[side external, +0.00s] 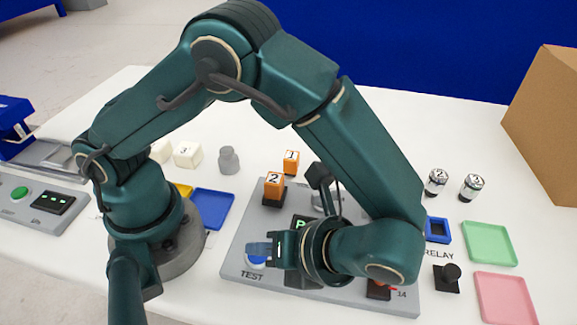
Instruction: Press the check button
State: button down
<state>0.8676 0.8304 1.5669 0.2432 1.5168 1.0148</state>
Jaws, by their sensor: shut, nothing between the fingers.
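My gripper (259,249) is shut and empty, low over the front left of the grey test board (240,225). Its fingertips are above a round blue button (256,262) with a pale surround, beside the printed word TEST. The fingers hide the button's upper part, so I cannot tell whether they touch it. No button labelled "check" is readable. A green button (20,193) is on a grey panel (40,215) at the far left, with a small label I cannot read. A dark display (301,224) with a green letter is partly hidden behind my wrist.
Orange blocks marked 2 (274,185) and 1 (291,161) stand behind my gripper. A cardboard box (548,120) stands at the back right.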

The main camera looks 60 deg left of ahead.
aim_at(263, 259)
jog(key=shift+r, duration=0.8)
jog(key=shift+r, duration=2.5)
